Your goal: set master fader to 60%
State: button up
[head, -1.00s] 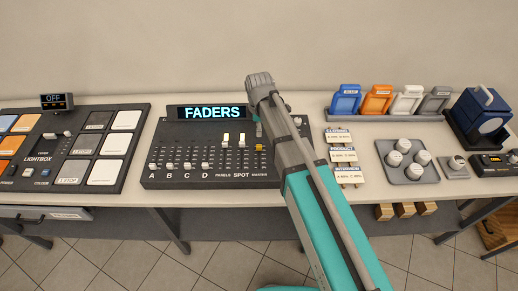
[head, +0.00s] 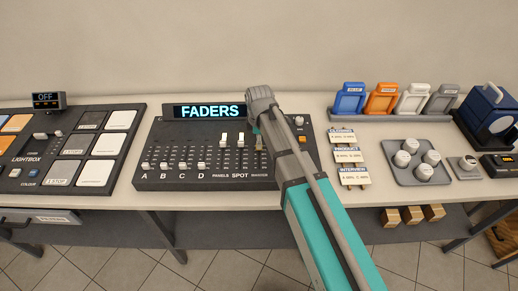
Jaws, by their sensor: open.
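The fader console (head: 150,183) lies on the table below a lit screen (head: 209,111) reading FADERS. White caps for A (head: 147,164), B, C and D sit low in their slots. The PANELS cap (head: 224,139) and SPOT cap (head: 241,138) sit higher. The MASTER label (head: 263,177) is at the right of this row. The yellow master cap is mostly hidden by my gripper (head: 258,142), which points down over the master slot. My gripper is open. I cannot tell whether its fingers touch the cap.
A lightbox panel (head: 67,150) is on the left. Small label cards (head: 348,156) lie right of the console, before a grey tray of round knobs (head: 414,176). Coloured holders (head: 349,100) and a blue device (head: 487,110) stand at the back right.

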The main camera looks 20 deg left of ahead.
jog(key=shift+f+b, duration=1.1)
jog(key=shift+f, duration=0.3)
grip_shut()
